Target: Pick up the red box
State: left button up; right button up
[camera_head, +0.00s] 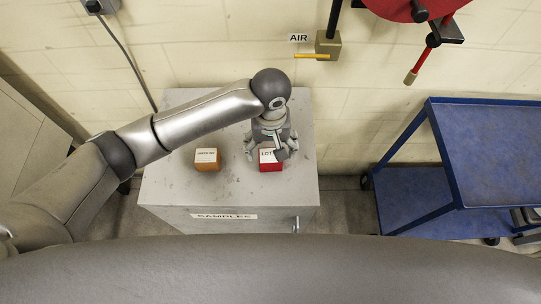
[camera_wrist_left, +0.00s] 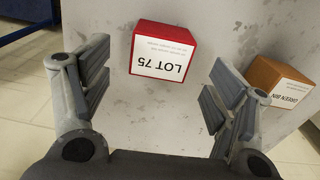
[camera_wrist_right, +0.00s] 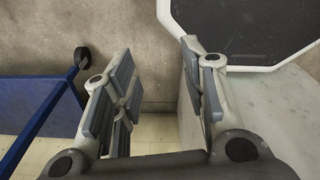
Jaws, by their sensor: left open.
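The red box (camera_head: 271,167) sits on the grey cabinet top, partly covered by my left gripper in the head view. In the left wrist view the red box (camera_wrist_left: 162,50) has a white label reading "LOT 75" and lies ahead of and between the open fingers. My left gripper (camera_head: 268,152) is open above the box; its fingers (camera_wrist_left: 155,95) do not appear to touch it. My right gripper (camera_wrist_right: 158,85) is open and empty in the right wrist view; it is not seen in the head view.
An orange-brown box (camera_head: 207,159) with a white label stands left of the red box; it also shows in the left wrist view (camera_wrist_left: 280,85). The grey cabinet (camera_head: 180,190) is labelled "SAMPLES". A blue cart (camera_head: 490,150) stands at right. A red hose reel (camera_head: 405,8) hangs on the wall.

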aim_at(271, 155)
pick_arm(q)
jog(key=shift+f, duration=0.6)
notch_tip(271, 155, down, 5)
jog(key=shift+s+r+p, duration=0.15)
jog(key=shift+p, duration=0.7)
jog(key=c, duration=1.2)
jog(key=shift+c, duration=0.8)
pick_arm(e)
jog(key=shift+w+r, duration=0.3)
jog(key=shift+r, duration=0.55)
pick_arm(q)
jog(key=shift+r, duration=0.1)
